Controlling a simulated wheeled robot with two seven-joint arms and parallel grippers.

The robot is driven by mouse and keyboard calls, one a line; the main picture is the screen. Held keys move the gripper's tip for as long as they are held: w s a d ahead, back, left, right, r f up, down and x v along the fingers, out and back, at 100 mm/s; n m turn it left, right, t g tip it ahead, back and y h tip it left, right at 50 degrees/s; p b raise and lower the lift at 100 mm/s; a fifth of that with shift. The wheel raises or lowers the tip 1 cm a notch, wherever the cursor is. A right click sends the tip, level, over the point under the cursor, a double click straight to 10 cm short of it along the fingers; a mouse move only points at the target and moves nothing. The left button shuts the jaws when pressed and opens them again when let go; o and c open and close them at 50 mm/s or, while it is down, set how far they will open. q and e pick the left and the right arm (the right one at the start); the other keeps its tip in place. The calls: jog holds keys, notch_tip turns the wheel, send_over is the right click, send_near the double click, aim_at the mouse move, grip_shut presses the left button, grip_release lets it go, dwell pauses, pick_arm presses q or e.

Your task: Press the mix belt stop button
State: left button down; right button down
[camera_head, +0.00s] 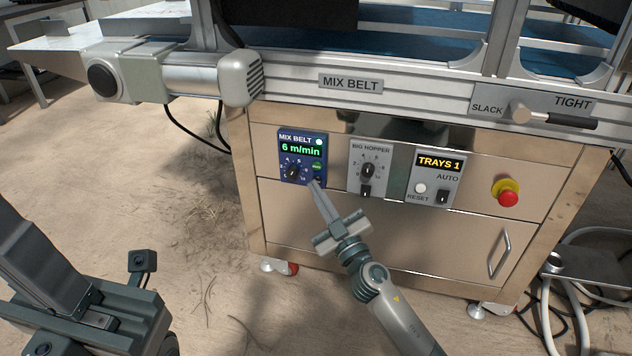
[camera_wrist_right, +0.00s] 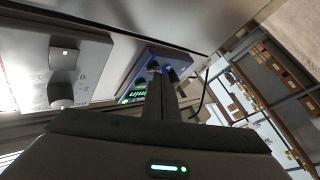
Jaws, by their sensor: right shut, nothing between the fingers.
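The blue mix belt control box (camera_head: 302,150) is on the cabinet front under the MIX BELT label. Its display reads 6 m/min, a green light is lit, and it has a black dial and a green button (camera_head: 317,167). No stop button can be made out; the box's lower right corner is behind my fingertips. My right gripper (camera_head: 316,186) is shut and empty, its tips at that corner; contact cannot be told. In the right wrist view, the shut fingers (camera_wrist_right: 156,75) overlap the blue box (camera_wrist_right: 135,88). Part of my left arm (camera_head: 90,320) shows at lower left.
To the right are the big hopper box (camera_head: 369,165), the trays box (camera_head: 435,178) reading TRAYS 1, and a red emergency button (camera_head: 508,198) on yellow. A slack/tight lever (camera_head: 570,121) sticks out above. Open floor lies left of the cabinet.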

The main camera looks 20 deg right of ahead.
dwell(0.4)
jog(key=shift+s+a, duration=0.25)
jog(key=shift+s, duration=0.15)
jog(key=shift+s+a, duration=0.1)
dwell(0.3)
jog(key=shift+s+a+p, duration=0.15)
jog(key=shift+s+a, duration=0.4)
jog(key=shift+s, duration=0.25)
jog(key=shift+s+a+p, duration=0.15)
jog(key=shift+s+a, duration=0.35)
jog(key=shift+s, duration=0.25)
jog(key=shift+s+a+p, duration=0.15)
jog(key=shift+s+a, duration=0.4)
jog(key=shift+s, duration=0.25)
